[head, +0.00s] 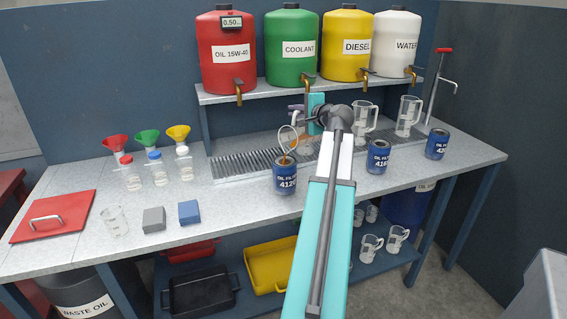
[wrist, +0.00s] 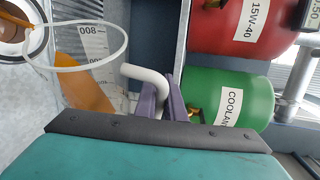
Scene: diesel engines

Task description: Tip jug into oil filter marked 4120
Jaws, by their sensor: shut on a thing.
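My gripper (head: 298,110) is shut on the handle of a clear jug; its purple fingers (wrist: 160,98) pinch the pale handle in the wrist view. The jug (wrist: 92,42) has measuring marks and holds amber oil. It is tilted, with its rim (head: 282,135) toward the left, above the blue oil filter marked 4120 (head: 287,178). Amber oil shows at the jug's lip and at the filter's open top (wrist: 12,28).
Other blue filters, marked 4160 (head: 378,157) and another number (head: 436,144), stand to the right. Clear jugs (head: 364,117) stand behind them. Drums with taps, including oil (head: 222,70), sit on the shelf above.

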